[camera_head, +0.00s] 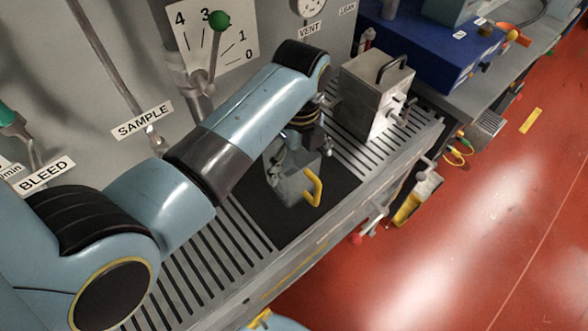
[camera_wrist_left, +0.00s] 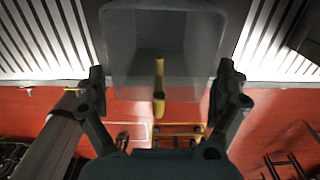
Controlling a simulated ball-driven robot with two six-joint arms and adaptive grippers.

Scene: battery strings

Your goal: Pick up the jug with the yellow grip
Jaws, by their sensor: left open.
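The jug (camera_head: 288,188) is a grey, see-through vessel with a yellow grip (camera_head: 316,190) on its side facing the aisle. It stands on a dark mat (camera_head: 258,222) on the slatted bench. My left gripper (camera_head: 284,152) is at the jug and partly covers its upper part. In the left wrist view the gripper (camera_wrist_left: 161,70) is open, one finger on each side of the yellow grip (camera_wrist_left: 158,88), with clear gaps. The jug (camera_wrist_left: 163,30) lies beyond the grip in that view. My right gripper is not in view.
A grey metal box (camera_head: 370,92) with a black handle stands on the bench behind the jug. A green-knobbed lever (camera_head: 219,22) sticks out from the wall panel. A blue unit (camera_head: 432,45) is farther back. The red floor (camera_head: 450,235) beyond the bench edge is largely clear.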

